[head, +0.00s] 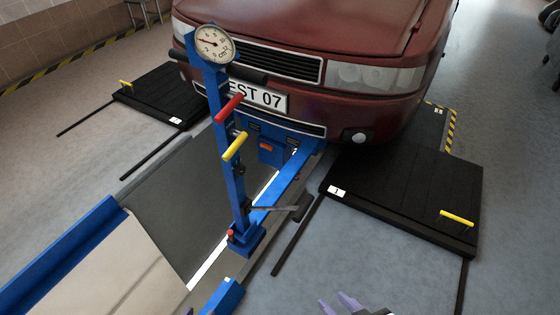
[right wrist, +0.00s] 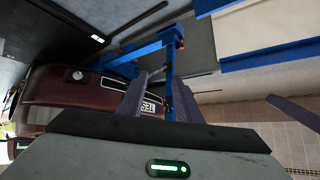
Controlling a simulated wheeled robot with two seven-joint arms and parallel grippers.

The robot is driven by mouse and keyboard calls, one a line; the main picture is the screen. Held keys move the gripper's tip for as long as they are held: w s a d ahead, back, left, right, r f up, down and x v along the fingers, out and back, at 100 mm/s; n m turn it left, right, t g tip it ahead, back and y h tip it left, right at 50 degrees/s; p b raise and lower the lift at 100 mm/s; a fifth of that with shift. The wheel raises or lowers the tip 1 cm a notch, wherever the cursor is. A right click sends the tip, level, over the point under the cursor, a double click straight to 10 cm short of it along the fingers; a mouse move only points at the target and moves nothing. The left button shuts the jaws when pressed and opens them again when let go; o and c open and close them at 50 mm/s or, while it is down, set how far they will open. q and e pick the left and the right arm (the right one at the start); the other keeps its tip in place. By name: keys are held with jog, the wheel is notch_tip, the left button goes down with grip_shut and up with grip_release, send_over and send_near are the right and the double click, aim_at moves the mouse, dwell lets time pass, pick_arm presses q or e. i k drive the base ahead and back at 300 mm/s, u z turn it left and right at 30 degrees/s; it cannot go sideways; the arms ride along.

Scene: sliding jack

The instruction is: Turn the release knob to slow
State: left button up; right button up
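The blue jack column (head: 222,135) stands in front of the red van, with a round dial gauge (head: 214,44) on top. A red handle (head: 229,108) and a yellow handle (head: 235,147) stick out from it. A small red knob (head: 230,236) sits low at its foot; I cannot tell which part is the release knob or read its setting. My right gripper (head: 338,304) is at the bottom edge, apart from the jack; in the right wrist view its fingers (right wrist: 157,78) are apart and empty.
The red van (head: 330,40) stands behind the jack, over a pit with blue rails (head: 60,255). A pedal lever (head: 300,208) sticks out right of the jack's foot. Black plates with yellow handles (head: 457,218) lie either side. Grey floor at lower right is clear.

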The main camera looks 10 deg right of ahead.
aim_at(240, 169)
jog(key=z, duration=0.2)
jog(key=i, duration=0.9)
jog(key=u, duration=0.45)
